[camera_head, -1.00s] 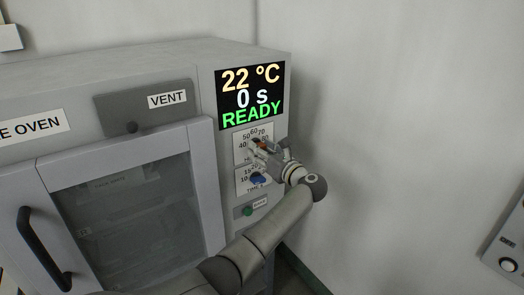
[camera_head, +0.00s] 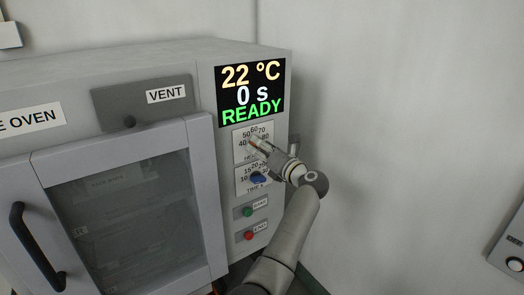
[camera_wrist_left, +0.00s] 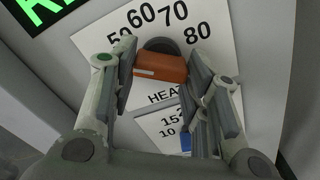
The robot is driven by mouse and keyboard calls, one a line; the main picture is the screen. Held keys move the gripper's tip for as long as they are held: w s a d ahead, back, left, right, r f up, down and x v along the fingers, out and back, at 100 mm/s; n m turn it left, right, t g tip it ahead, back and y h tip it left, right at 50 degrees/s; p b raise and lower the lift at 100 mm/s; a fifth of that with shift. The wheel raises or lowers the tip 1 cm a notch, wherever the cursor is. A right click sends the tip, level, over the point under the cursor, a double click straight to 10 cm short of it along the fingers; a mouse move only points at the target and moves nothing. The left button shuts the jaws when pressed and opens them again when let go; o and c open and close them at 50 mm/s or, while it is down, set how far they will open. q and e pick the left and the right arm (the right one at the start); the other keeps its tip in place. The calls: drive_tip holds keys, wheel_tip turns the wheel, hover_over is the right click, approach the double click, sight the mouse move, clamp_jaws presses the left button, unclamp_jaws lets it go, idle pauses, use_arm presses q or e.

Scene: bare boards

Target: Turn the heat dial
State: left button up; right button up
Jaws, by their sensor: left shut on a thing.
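The heat dial is an orange-red knob (camera_wrist_left: 161,67) on a white plate (camera_wrist_left: 228,50) marked 50, 60, 70, 80. In the left wrist view it sits between the two fingers of my left gripper (camera_wrist_left: 158,78), which is shut on it. In the head view the left gripper (camera_head: 260,148) reaches the dial plate on the oven's front panel from the right and covers most of the knob. The display (camera_head: 250,92) above reads 22 °C, 0 s, READY. My right gripper is not in view.
Below is the blue time dial (camera_head: 258,178), then a green button (camera_head: 248,212) and a red button (camera_head: 249,236). The oven door (camera_head: 205,200) with its dark handle (camera_head: 35,245) is shut at the left. A wall stands close on the right.

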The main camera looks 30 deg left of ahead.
use_arm(q)
drive_tip(key=m+p, duration=0.7)
drive_tip(key=m, duration=0.3)
drive_tip(key=shift+r+m, duration=0.15)
drive_tip(key=shift+m, duration=0.15)
idle(0.5)
drive_tip(key=o, duration=1)
